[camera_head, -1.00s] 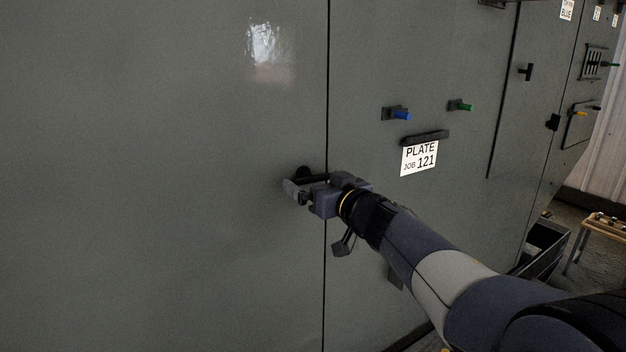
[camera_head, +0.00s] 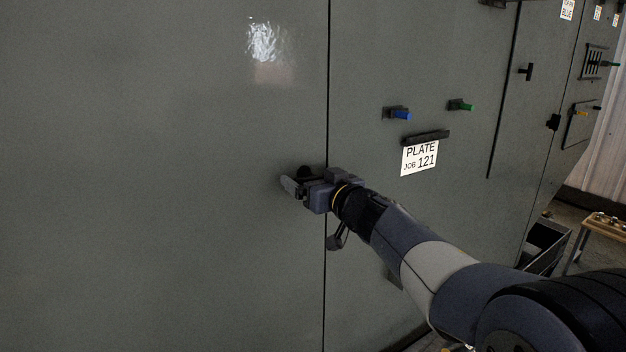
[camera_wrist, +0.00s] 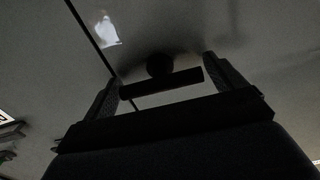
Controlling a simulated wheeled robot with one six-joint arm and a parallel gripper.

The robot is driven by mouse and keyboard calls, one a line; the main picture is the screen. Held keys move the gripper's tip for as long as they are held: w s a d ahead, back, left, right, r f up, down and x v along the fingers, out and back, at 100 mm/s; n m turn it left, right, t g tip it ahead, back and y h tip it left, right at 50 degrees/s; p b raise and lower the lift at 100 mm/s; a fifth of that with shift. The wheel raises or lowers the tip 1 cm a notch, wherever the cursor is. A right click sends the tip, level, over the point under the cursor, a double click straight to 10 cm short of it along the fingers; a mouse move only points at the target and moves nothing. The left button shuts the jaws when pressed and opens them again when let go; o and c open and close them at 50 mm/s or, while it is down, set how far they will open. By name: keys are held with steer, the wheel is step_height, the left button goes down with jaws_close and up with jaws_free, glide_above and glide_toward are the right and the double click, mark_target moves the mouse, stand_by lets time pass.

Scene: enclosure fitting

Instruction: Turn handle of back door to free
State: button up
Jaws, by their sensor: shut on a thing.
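The back door (camera_head: 160,200) is a large flat grey panel, flush at the dark seam on its right. Its handle is a dark bar on a round hub (camera_head: 304,172), close to that seam. My gripper (camera_head: 298,185) is shut on the handle and hides much of it in the head view. In the wrist view the handle bar (camera_wrist: 160,83) spans between my two fingers (camera_wrist: 162,85), with the round hub (camera_wrist: 159,65) behind it. The bar looks slightly tilted there.
Right of the seam, a grey panel carries a blue peg (camera_head: 400,115), a green peg (camera_head: 462,106) and a white "PLATE JOB 121" label (camera_head: 419,157) under a dark bar. A dark bin (camera_head: 545,245) and a small table (camera_head: 605,226) stand at the far right.

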steer(key=shift+n+p, duration=0.4)
steer(key=o, duration=0.7)
steer(key=v, duration=1)
steer(key=shift+s+d, duration=0.25)
steer(key=shift+s, duration=0.1)
steer(key=shift+w, duration=0.15)
steer(key=x, duration=1.1)
steer(key=shift+a, duration=0.1)
steer(key=shift+s+b, duration=0.2)
steer(key=shift+b, duration=0.1)
